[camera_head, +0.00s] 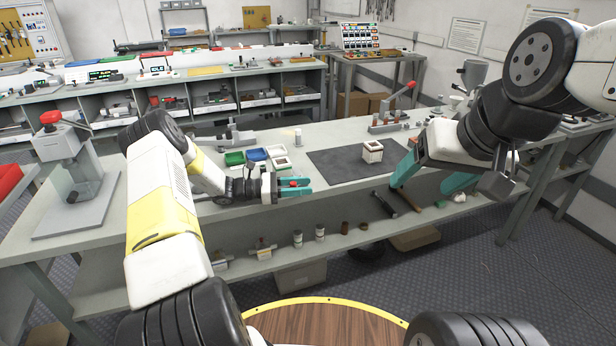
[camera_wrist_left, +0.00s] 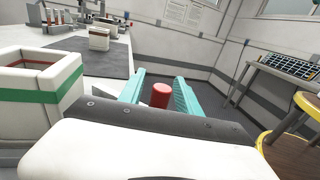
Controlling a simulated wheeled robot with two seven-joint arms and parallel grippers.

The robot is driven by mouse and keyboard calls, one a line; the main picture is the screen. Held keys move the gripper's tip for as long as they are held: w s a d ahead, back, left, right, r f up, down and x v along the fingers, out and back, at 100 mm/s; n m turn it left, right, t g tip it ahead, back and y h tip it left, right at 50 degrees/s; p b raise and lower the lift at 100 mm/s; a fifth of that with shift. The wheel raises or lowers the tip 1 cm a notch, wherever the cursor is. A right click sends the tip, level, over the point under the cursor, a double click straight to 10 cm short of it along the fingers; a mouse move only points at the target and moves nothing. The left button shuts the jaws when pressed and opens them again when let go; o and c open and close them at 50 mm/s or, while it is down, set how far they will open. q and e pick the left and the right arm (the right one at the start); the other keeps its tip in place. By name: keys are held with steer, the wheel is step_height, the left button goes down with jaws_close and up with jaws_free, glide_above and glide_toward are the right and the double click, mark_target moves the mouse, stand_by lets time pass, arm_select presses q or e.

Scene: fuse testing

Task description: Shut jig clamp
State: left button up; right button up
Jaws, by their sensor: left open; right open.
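A jig with a raised red-handled lever (camera_head: 400,98) stands at the back right of the bench; I cannot tell for certain that this is the jig clamp. My left gripper (camera_head: 298,188) is open over the bench's front part. A red cylindrical piece (camera_wrist_left: 160,95) shows between its teal fingers in the left wrist view, with a gap to each finger. What the piece belongs to is hidden. My right gripper (camera_head: 432,180) is open, fingers spread and pointing down, near the bench's right front edge, with nothing seen between them.
A dark mat (camera_head: 335,167) carries a white block-like box (camera_head: 372,153). A press with a red knob (camera_head: 50,118) stands at the left. Several small parts lie on the lower shelf.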

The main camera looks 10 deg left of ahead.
arm_select(q)
steer(key=v, duration=0.7)
steer(key=shift+a, duration=0.35)
